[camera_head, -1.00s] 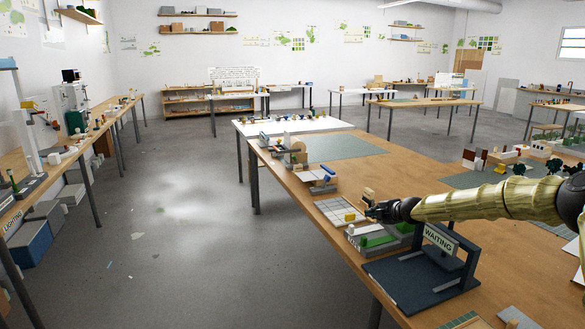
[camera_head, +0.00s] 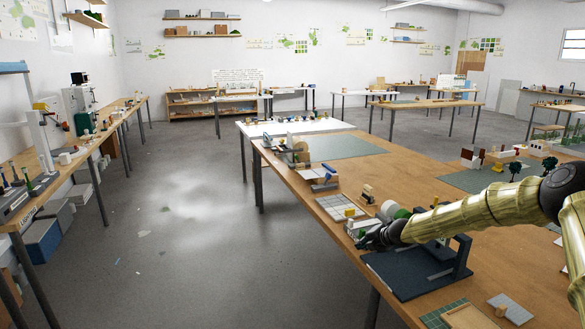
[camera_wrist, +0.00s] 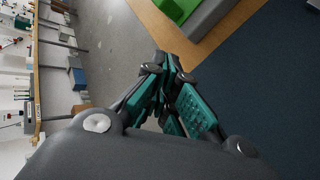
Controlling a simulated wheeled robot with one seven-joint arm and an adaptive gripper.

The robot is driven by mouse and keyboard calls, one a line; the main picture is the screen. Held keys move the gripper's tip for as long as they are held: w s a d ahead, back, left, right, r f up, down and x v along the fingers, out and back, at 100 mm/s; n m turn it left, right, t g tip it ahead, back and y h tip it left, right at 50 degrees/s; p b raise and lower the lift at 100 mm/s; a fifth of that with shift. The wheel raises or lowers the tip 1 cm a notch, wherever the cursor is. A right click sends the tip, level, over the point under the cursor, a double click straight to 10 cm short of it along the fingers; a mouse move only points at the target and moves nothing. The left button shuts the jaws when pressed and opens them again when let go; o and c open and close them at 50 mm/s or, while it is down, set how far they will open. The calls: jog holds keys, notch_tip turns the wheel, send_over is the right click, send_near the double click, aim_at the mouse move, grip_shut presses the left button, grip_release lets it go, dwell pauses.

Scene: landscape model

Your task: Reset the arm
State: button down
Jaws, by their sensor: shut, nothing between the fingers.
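My gripper (camera_head: 366,238) hangs at the left edge of the wooden table, at the end of my gold-sleeved arm, which reaches in from the right. In the wrist view its teal fingers (camera_wrist: 168,68) are closed together and hold nothing. Below and beside it is a dark blue stand (camera_head: 415,275), which also shows as a dark flat base in the wrist view (camera_wrist: 265,85). My arm covers part of the stand, and the WAITING sign is not visible now.
A green block (camera_wrist: 178,8) in a grey tray lies close ahead of the fingers. A white tiled board (camera_head: 340,207) and small models line the wooden table's (camera_head: 290,180) left edge. A green mat piece (camera_head: 443,314) is at the front. The aisle floor (camera_head: 190,230) is open.

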jog(key=s+a+f+n+g+h, duration=0.2)
jog(key=s+a+f+n+g, duration=0.15)
jog(key=s+f+n, duration=0.9)
jog(key=s+a+f+n+g+h, duration=0.1)
jog(key=s+a+f+n+g, duration=0.45)
jog(key=s+f, duration=1.1)
jog(key=s+d+f+n+t+h, duration=0.1)
jog(key=s+d+n, duration=0.1)
jog(key=s+n, duration=0.6)
jog(key=s+d+f+n+h, duration=0.1)
jog(key=s+n, duration=0.3)
jog(key=s, duration=0.9)
jog(key=s+d+r+n, duration=0.1)
jog(key=s+n, duration=0.6)
jog(key=s, duration=0.3)
jog(key=s+d+r+n+g, duration=0.1)
jog(key=s+r+n, duration=0.1)
jog(key=s+n, duration=0.5)
jog(key=s, duration=0.4)
jog(key=shift+r+n+y, duration=0.25)
jog(key=shift+n+y, duration=0.15)
